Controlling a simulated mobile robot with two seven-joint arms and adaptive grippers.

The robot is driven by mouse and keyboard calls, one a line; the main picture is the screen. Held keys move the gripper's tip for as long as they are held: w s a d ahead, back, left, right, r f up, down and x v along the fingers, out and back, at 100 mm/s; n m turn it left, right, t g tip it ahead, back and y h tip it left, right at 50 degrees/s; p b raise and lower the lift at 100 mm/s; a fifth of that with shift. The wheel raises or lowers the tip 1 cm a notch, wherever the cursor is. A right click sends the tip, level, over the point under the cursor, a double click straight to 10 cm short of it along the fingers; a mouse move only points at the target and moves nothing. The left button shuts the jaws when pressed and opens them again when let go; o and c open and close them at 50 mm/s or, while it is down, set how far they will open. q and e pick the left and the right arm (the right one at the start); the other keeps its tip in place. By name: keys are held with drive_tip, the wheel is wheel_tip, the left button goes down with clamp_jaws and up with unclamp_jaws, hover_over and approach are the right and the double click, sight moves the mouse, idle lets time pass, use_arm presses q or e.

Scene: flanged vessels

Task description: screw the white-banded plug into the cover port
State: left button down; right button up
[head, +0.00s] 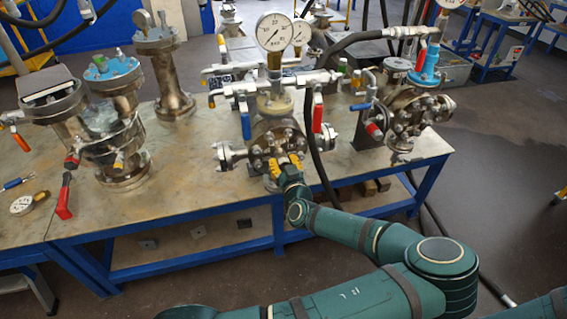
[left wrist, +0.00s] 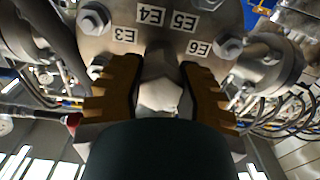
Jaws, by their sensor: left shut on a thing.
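My left gripper (head: 284,166) is at the front of the middle vessel (head: 278,128), low on its bolted cover. Its ribbed yellow fingers show in the left wrist view (left wrist: 160,100). They are shut on a grey hex-headed plug (left wrist: 158,95), one finger on each side. The plug points at the cover (left wrist: 125,55), which carries the labels E3, E4, E5 and E6. The plug's white band is not visible. The cover port is hidden behind the plug, so I cannot tell how deep the plug sits. My right gripper is not in view.
The middle vessel stands on a blue-framed table (head: 190,180) and carries a pressure gauge (head: 274,32) and a red-handled valve (head: 317,113). A black hose (head: 318,160) hangs just right of it. Another vessel (head: 402,110) stands to the right. Bolt heads (left wrist: 229,47) surround the plug.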

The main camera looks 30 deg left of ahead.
use_arm(q)
drive_tip(key=m, duration=0.4)
drive_tip(key=shift+r, duration=0.1)
drive_tip(key=c, duration=0.6)
unclamp_jaws()
drive_tip(key=shift+c, duration=0.2)
drive_tip(key=v, duration=1.2)
drive_tip(key=shift+o, duration=0.3)
drive_tip(key=shift+a, duration=0.1)
